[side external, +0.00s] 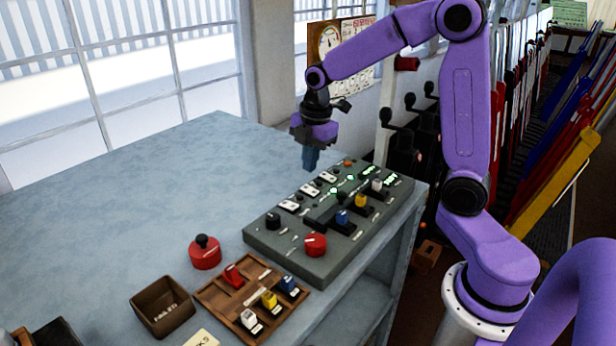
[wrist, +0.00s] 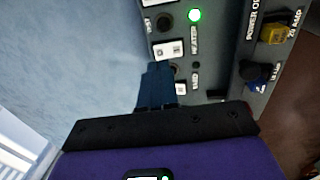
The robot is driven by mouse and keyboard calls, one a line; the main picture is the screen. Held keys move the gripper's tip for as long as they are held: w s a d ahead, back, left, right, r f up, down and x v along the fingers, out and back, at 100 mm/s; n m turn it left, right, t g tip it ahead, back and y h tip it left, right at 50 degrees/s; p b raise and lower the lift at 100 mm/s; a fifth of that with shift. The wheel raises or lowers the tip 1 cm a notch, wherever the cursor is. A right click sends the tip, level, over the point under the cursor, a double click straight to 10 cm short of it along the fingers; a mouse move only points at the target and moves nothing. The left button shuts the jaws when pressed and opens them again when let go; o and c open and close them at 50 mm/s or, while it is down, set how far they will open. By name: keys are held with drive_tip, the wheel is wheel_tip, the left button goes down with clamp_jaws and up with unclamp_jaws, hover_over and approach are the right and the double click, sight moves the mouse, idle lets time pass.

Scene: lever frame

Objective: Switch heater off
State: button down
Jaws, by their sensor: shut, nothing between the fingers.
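The grey control panel (side external: 290,250) lies on the table with a row of white rocker switches along its left side. In the wrist view, a white rocker (wrist: 170,50) sits beside a label (wrist: 194,40) that seems to read HEATER. A green lamp (wrist: 194,15) is lit near that label, and a dark lamp (wrist: 195,65) is on its other side. My gripper (side external: 311,167) points down, shut and empty, above the panel's far left edge. In the wrist view its fingertips (wrist: 160,68) appear close to the rocker and hide part of the panel; contact cannot be told.
The panel also bears a red knob (side external: 315,244), a black knob (side external: 273,220) and blue and yellow levers. A red round object (side external: 205,253), a brown bin (side external: 163,306) and a wooden tray (side external: 222,296) with coloured pieces stand in front.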

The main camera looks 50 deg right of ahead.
sight(309, 188)
drive_tip(key=shift+w+f, duration=0.15)
drive_tip(key=shift+f, duration=1.05)
drive_tip(key=shift+w+f, duration=0.1)
drive_tip(key=shift+f, duration=1.1)
drive_tip(key=shift+f+g, duration=0.2)
drive_tip(key=shift+g, duration=0.1)
drive_tip(key=shift+s, duration=0.15)
drive_tip(key=shift+s+r, duration=0.15)
drive_tip(key=shift+s, duration=0.45)
wheel_tip(309, 188, up, 14)
drive_tip(key=s, duration=0.1)
drive_tip(key=shift+s, duration=0.35)
